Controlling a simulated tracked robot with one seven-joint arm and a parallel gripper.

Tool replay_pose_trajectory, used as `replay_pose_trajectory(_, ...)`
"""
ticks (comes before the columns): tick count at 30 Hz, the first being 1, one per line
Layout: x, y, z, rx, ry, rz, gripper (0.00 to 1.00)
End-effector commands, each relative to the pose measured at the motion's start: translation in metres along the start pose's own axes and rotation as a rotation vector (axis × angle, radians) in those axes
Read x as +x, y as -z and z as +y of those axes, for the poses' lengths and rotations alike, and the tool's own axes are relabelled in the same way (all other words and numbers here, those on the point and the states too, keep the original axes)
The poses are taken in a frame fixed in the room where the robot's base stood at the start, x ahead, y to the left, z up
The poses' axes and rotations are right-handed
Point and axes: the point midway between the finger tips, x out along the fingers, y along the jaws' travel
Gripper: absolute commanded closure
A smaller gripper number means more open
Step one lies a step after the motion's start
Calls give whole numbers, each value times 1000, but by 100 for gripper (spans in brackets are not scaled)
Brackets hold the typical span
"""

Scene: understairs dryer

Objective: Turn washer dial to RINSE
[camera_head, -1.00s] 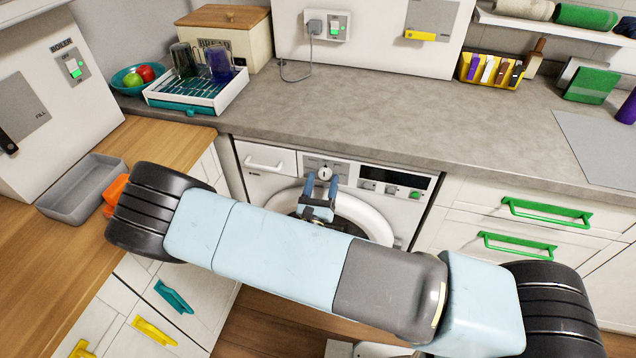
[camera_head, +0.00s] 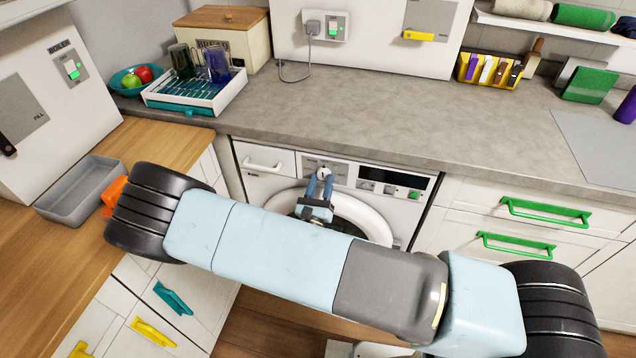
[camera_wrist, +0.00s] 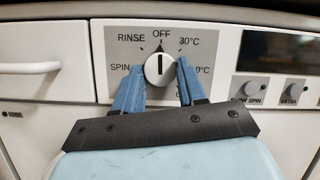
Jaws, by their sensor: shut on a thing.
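The washer dial (camera_wrist: 159,70) is a round white knob with a dark line on a grey panel. The line stands upright under OFF. RINSE (camera_wrist: 131,38) is printed to the upper left of the dial, SPIN to its left and 30°C to its upper right. My gripper (camera_wrist: 161,65) has one blue finger on each side of the dial and is shut on it. In the head view, my gripper (camera_head: 320,178) reaches the dial (camera_head: 323,172) on the front of the washer (camera_head: 257,190), and its fingers partly cover the knob. The labels at the lower right are partly hidden.
The washer's drawer handle (camera_head: 263,164) is left of the dial. The display and small knobs (camera_wrist: 272,89) are to its right. The worktop edge (camera_head: 400,168) runs just above the panel. Green-handled drawers (camera_head: 545,211) stand to the right.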

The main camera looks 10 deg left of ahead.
Motion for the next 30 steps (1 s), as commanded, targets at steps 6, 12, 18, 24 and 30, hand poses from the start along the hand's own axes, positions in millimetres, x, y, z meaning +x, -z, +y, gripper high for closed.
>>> replay_pose_trajectory(6, -2, 1, 1, -68, -38, -4, 90)
replay_pose_trajectory(12, -2, 2, -1, -204, -91, -12, 90)
replay_pose_trajectory(18, -2, 2, -4, -364, -155, -23, 90)
replay_pose_trajectory(24, -1, 2, -6, -510, -212, -33, 90)
replay_pose_trajectory(30, -1, 2, -7, -621, -257, -40, 90)
